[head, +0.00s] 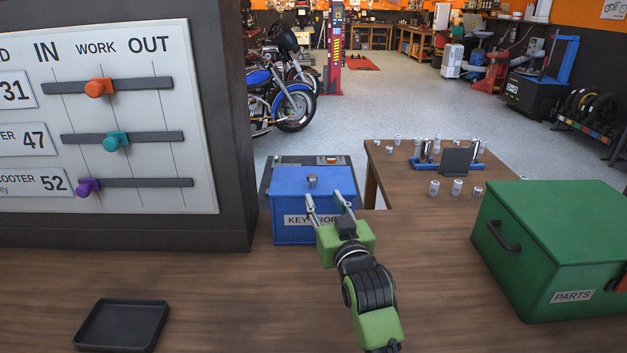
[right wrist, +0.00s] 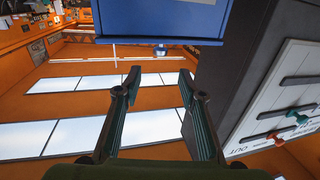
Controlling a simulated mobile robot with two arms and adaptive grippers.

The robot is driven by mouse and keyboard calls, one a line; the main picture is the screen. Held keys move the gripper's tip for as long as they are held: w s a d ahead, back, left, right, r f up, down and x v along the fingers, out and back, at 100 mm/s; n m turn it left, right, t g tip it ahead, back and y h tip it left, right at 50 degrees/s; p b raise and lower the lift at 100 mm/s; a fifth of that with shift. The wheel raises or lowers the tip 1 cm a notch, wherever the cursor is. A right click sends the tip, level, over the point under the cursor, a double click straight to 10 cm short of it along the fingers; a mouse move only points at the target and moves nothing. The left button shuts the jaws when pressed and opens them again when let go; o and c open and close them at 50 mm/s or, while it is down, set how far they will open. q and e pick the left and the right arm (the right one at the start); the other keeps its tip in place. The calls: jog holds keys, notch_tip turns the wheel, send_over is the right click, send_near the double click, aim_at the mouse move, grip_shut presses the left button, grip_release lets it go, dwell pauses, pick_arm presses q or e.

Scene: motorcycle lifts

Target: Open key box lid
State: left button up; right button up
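The blue key box (head: 285,232), with a partly hidden "KEY DROP" label, stands on the wooden counter in the middle of the head view. Its blue lid (head: 290,182) looks shut and has a small metal knob (head: 312,181) on top. My right gripper (head: 327,201) is open and empty, with its fingers spread in front of the box's right half. I cannot tell whether they touch it. In the right wrist view, the open fingers (right wrist: 157,78) have empty space between them, and the blue box (right wrist: 160,18) shows at the top beyond them. My left gripper is not in view.
A tall dark-framed key board (head: 232,130) with sliders stands left of the box. A green parts box (head: 545,240) is on the right, and a black tray (head: 122,325) lies front left. The counter between the blue and green boxes is clear.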

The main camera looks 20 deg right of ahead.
aim_at(314, 179)
jog(key=w, duration=0.3)
jog(key=w+p, duration=0.1)
jog(key=w, duration=0.6)
jog(key=shift+w+d+f+p, duration=0.1)
jog(key=shift+w+d+p, duration=0.2)
jog(key=shift+p, duration=0.1)
jog(key=shift+s, duration=0.1)
grip_shut()
